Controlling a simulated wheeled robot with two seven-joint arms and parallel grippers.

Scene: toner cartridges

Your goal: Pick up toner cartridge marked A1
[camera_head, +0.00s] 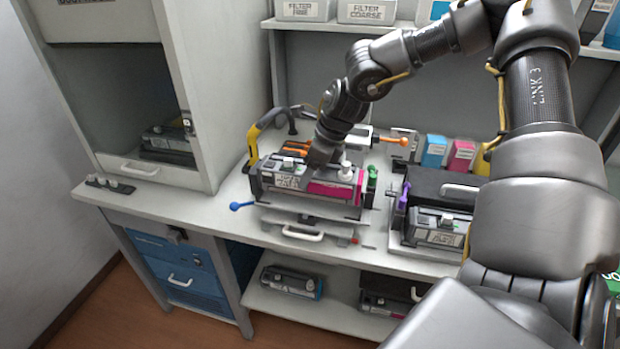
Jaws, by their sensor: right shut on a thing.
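A grey and black toner cartridge with a magenta section (330,188) and a pale label sits in a dock at the middle of the worktop. My right gripper (317,163) comes down on its top from behind and is shut on it. The fingertips are partly hidden against the dark body. The label is too small for me to read a marking such as A1. I cannot tell whether the cartridge is lifted clear of the dock. My left gripper is not in view.
A similar cartridge (435,232) sits in a dock at the right. Another stands in the open cabinet (168,140) at the left, and more lie on the lower shelf (330,315).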

